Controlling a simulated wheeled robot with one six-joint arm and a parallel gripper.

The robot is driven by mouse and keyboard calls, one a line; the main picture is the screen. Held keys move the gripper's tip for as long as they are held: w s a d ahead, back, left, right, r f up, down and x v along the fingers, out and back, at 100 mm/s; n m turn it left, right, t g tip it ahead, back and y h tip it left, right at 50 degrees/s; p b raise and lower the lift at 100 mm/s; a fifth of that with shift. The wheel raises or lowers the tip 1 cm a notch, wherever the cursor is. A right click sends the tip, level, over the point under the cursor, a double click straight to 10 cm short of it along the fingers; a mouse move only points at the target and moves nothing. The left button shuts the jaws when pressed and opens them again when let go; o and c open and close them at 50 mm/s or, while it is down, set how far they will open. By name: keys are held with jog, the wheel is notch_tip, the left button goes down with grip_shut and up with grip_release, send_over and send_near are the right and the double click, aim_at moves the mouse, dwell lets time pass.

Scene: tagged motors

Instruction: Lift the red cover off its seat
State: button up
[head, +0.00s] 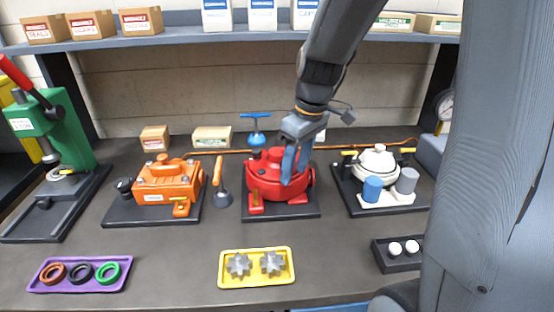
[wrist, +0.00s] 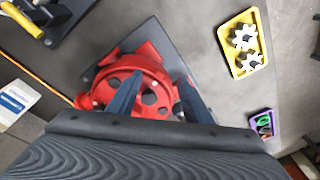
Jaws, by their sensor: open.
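The red cover (head: 266,168) is round and sits on the red motor on a dark base plate (head: 285,212), in the middle of the bench. In the wrist view the red cover (wrist: 128,68) has several dark round holes and fills the space below my gripper. My gripper (head: 290,175) is over the right side of the cover, pointing down. In the wrist view the fingers of my gripper (wrist: 161,78) are apart, with red parts showing between and beyond them. I cannot tell whether they touch the cover. The seat under the cover is hidden.
An orange motor (head: 168,182) stands left and a white motor (head: 376,163) right.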

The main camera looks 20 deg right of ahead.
aim_at(278, 150)
jog(key=w+r+n+y, duration=0.1)
jog(key=w+r+n, duration=0.1)
jog(key=w+n, duration=0.1)
jog(key=w+r+n+y, duration=0.1)
jog(key=w+n, duration=0.1)
jog(key=w, duration=0.1)
jog(key=w+r+n+y+p, duration=0.1)
jog(key=w+r+n, duration=0.1)
jog(key=w+n, duration=0.1)
jog(key=shift+w+d+r+n, duration=0.15)
jog(key=shift+d+r+n, duration=0.15)
jog(key=shift+r, duration=0.05)
jog(key=shift+d+p+x, duration=0.15)
jog(key=shift+p+x, duration=0.6)
jog(key=shift+x, duration=0.7)
jog(key=shift+d+p+x, duration=0.15)
jog(key=shift+p+x, duration=0.6)
jog(key=shift+x, duration=0.65)
jog(key=shift+f, duration=0.1)
grip_shut()
